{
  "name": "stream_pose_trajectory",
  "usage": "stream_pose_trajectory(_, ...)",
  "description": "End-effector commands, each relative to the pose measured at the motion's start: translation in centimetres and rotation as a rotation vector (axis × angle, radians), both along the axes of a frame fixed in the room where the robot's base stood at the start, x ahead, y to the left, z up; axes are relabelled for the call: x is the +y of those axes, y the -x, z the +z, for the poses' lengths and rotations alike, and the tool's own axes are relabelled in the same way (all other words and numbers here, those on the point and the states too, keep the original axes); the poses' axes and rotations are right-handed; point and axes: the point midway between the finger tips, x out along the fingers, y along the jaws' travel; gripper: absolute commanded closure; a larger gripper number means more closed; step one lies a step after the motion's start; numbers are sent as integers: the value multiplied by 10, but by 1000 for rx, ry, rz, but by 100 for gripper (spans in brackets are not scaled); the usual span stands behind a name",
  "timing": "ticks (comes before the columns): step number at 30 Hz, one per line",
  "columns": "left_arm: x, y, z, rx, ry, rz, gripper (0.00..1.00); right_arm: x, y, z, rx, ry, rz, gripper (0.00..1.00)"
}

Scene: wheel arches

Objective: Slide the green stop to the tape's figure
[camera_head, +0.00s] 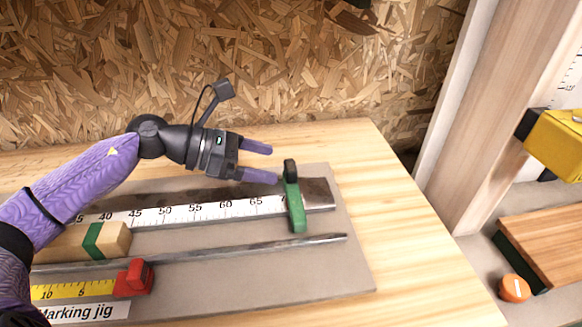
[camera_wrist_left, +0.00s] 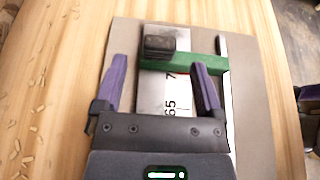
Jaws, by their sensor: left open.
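The green stop (camera_head: 296,207), with a black knob (camera_head: 290,171), sits across the white scale (camera_head: 180,213) near its right end, just past the 65 mark, close to 70. My left gripper (camera_head: 264,162) is open and empty, its fingers pointing at the knob from the left. In the left wrist view the knob (camera_wrist_left: 160,46) lies just beyond the gap between the fingertips (camera_wrist_left: 157,62), and the right finger overlaps the green bar (camera_wrist_left: 150,63).
The grey jig board (camera_head: 330,275) lies on a wooden bench (camera_head: 420,275). A metal strip (camera_head: 245,245) crosses the board, with a wood block with a green band (camera_head: 115,240) at left. A chipboard wall (camera_head: 300,60) stands behind. A yellow object (camera_head: 555,143) is at right.

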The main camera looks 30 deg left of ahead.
Motion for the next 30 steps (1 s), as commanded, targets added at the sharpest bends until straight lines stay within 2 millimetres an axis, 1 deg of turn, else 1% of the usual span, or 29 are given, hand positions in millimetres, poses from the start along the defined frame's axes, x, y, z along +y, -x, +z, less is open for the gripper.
stream_pose_trajectory(3, -17, -13, -8, -5, 3, 0, 12, 0, 1, -4, 6, 2, -1, 41)
stream_pose_trajectory(6, -28, -21, -14, -2, 4, 0, 12, 1, 0, -6, 4, 0, -2, 41)
stream_pose_trajectory(9, -35, -27, -18, -2, 2, 0, 12, 3, -3, -7, 0, -4, -4, 41)
stream_pose_trajectory(15, -39, -29, -19, 1, 2, 1, 12, 10, -11, -9, -14, -14, -8, 41)
stream_pose_trajectory(19, -38, -29, -19, 1, 2, 2, 12, 11, -11, -9, -14, -16, -9, 41)
stream_pose_trajectory(20, -38, -29, -19, 1, 2, 2, 18, 11, -11, -9, -14, -16, -9, 41)
stream_pose_trajectory(21, -38, -29, -19, 1, 2, 2, 27, 10, -10, -9, -14, -15, -9, 41)
stream_pose_trajectory(23, -38, -29, -19, 1, 2, 2, 39, 10, -9, -8, -12, -14, -8, 41)
stream_pose_trajectory(24, -38, -29, -19, 1, 2, 2, 48, 9, -9, -8, -11, -14, -9, 41)
stream_pose_trajectory(26, -38, -29, -19, 1, 2, 2, 60, 9, -8, -8, -10, -12, -7, 41)
stream_pose_trajectory(27, -38, -29, -19, 1, 2, 2, 69, 8, -7, -8, -9, -12, -7, 41)
stream_pose_trajectory(29, -38, -29, -19, 1, 2, 2, 82, 7, -6, -8, -7, -9, -6, 41)
stream_pose_trajectory(30, -38, -29, -19, 1, 2, 2, 90, 6, -5, -8, -6, -8, -5, 41)
